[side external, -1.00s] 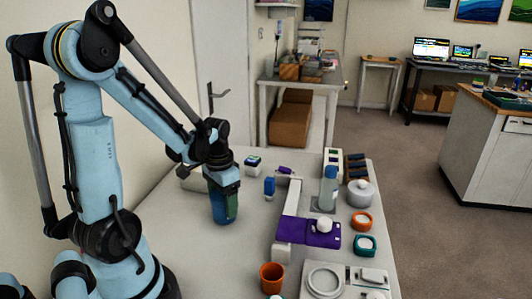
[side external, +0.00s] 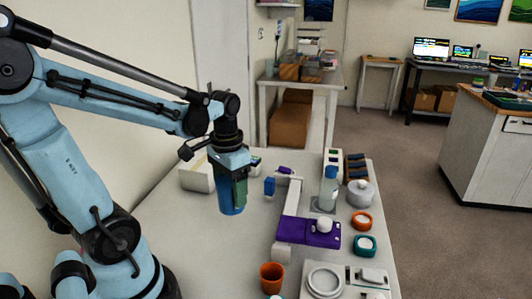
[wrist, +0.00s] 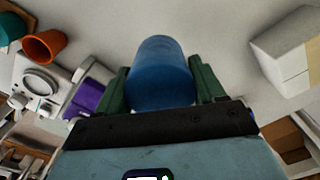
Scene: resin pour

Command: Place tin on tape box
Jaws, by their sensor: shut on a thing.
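A blue cylindrical tin (side external: 224,201) is held upright in my gripper (side external: 233,186), over the left part of the table. In the wrist view the tin (wrist: 160,62) sits between the two green fingers of my gripper (wrist: 161,85), which are shut on its sides. The gap under the tin is hard to judge. A white and cream box (side external: 196,177), which may be the tape box, stands behind and left of the tin. It shows at the upper right of the wrist view (wrist: 284,50). My gripper hides part of the box's right side in the side view.
An orange cup (side external: 271,277), a purple piece (side external: 311,232) with a white knob, a scale (side external: 324,283), a bottle (side external: 328,187) and a grey round pot (side external: 361,193) stand to the right. Table between tin and cup is clear.

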